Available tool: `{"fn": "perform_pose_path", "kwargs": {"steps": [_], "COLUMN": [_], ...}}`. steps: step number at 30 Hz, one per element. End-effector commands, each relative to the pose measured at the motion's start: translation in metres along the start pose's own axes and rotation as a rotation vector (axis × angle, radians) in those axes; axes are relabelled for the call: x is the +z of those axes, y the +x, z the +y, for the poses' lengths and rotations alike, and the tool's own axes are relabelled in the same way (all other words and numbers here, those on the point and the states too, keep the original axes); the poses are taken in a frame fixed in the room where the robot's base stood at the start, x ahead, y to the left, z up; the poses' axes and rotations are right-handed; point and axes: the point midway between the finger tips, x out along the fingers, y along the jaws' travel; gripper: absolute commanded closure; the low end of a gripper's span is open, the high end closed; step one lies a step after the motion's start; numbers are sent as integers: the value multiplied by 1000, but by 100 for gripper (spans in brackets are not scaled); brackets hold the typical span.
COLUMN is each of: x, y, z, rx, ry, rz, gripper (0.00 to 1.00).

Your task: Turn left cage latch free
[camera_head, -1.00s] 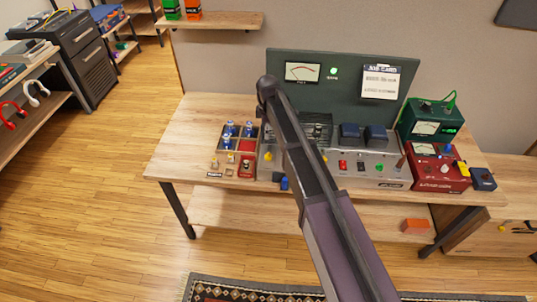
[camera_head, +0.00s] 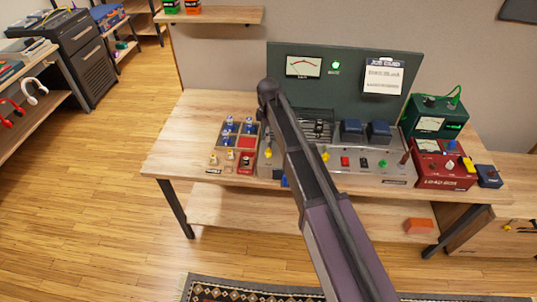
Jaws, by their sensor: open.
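The amplifier chassis (camera_head: 342,173) stands on the bench with a dark wire cage (camera_head: 317,119) at its left part. A yellow latch (camera_head: 268,152) shows at the left of the cage, just left of my arm. A second yellow latch (camera_head: 325,156) shows right of my arm. My arm crosses the picture from the lower right up to its bend above the cage and covers part of the cage and chassis. My gripper is not seen; its relation to the left latch cannot be told.
A tray (camera_head: 222,145) with blue-topped tubes stands left of the chassis. A green meter box (camera_head: 435,116) and a red load box (camera_head: 445,165) stand at the right. A dark panel (camera_head: 345,75) rises behind. The bench's left end (camera_head: 178,150) is clear.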

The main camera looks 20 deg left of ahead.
Motion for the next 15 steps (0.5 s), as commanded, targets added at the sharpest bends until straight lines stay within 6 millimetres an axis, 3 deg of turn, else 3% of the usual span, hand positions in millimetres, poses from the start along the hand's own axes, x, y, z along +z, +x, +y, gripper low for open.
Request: {"fn": "perform_pose_path", "kwargs": {"steps": [15], "x": [0], "y": [43], "z": [0], "rx": [0], "ry": [0], "rz": [0], "gripper": [24]}}
